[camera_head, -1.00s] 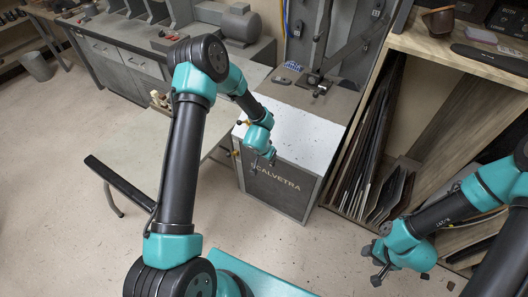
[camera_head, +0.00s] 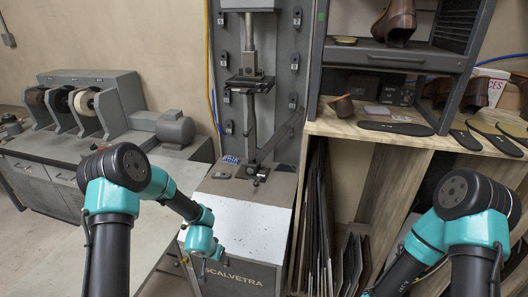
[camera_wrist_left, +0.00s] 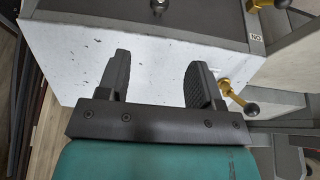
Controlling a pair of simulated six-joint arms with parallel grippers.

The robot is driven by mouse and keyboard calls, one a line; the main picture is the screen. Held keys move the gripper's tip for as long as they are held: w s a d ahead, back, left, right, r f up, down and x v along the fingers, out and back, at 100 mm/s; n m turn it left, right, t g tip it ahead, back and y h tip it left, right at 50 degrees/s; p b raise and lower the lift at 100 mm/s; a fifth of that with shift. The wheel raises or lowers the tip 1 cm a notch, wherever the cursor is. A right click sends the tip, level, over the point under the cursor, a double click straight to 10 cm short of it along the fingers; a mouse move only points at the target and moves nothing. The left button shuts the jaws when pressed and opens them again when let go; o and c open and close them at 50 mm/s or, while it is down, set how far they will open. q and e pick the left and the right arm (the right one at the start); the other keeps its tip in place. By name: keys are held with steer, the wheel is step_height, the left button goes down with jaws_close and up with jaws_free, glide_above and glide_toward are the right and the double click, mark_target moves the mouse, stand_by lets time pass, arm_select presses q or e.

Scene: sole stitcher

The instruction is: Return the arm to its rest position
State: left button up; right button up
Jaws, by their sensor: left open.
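My left gripper (camera_head: 219,258) hangs in front of the white-topped cabinet (camera_head: 239,219) marked SCALVETRA, small in the head view. In the left wrist view my left gripper (camera_wrist_left: 156,80) shows two dark fingers standing well apart, with nothing between them. The cabinet's pale speckled surface (camera_wrist_left: 70,55) lies beyond the fingers, and I cannot tell how far off it is. My right arm (camera_head: 460,220) is bent at the lower right of the head view. Its gripper is below the picture and hidden.
The stitching machine (camera_head: 252,85) stands behind the cabinet. A brass lever with a dark knob (camera_wrist_left: 237,96) is close beside the right finger. A wooden shelf (camera_head: 350,128) with soles is on the right.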

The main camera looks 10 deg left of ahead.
arm_select(q)
steer(key=s+d+f+n+g+h, duration=0.1)
steer(key=s+d+f, duration=0.1)
steer(key=s, duration=0.9)
steer(key=s+d+f+n+g+h, duration=0.2)
steer(key=s, duration=0.9)
steer(key=shift+d+f+g, duration=0.2)
steer(key=shift+g, duration=0.1)
stand_by(1.4)
